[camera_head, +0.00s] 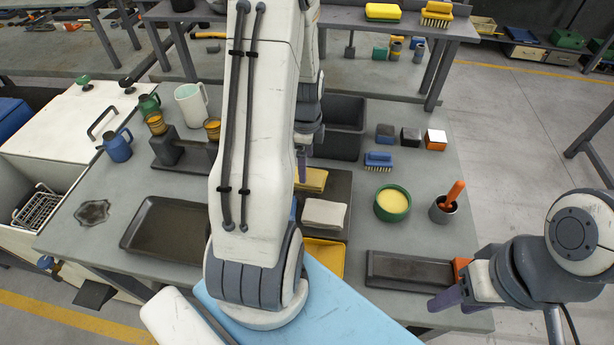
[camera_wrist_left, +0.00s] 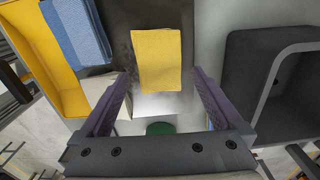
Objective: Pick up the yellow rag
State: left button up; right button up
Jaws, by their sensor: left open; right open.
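The yellow rag (camera_head: 312,180) lies folded on a dark mat (camera_head: 337,190) in the middle of the table, partly hidden by my left arm in the head view. In the left wrist view the yellow rag (camera_wrist_left: 157,60) appears beyond and between the spread purple fingers of my left gripper (camera_wrist_left: 155,95). Nothing is between those fingertips. In the head view my left gripper (camera_head: 302,165) points down close to the rag; the height gap is hard to tell. My right gripper (camera_head: 456,300) is open and empty by the table's front right edge.
A white rag (camera_head: 324,214), a blue rag (camera_wrist_left: 75,32) and a yellow tray (camera_head: 325,258) lie close by. A dark bin (camera_head: 336,143) stands just behind. A green bowl (camera_head: 392,203) and a blue brush (camera_head: 378,160) are to the right.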

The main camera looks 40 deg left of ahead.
pick_arm(q)
jog(key=f+p, duration=0.1)
jog(key=f, duration=0.3)
jog(key=shift+d, duration=0.2)
jog(key=shift+f+p, duration=0.3)
jog(key=shift+f, duration=0.25)
jog(key=c, duration=1.1)
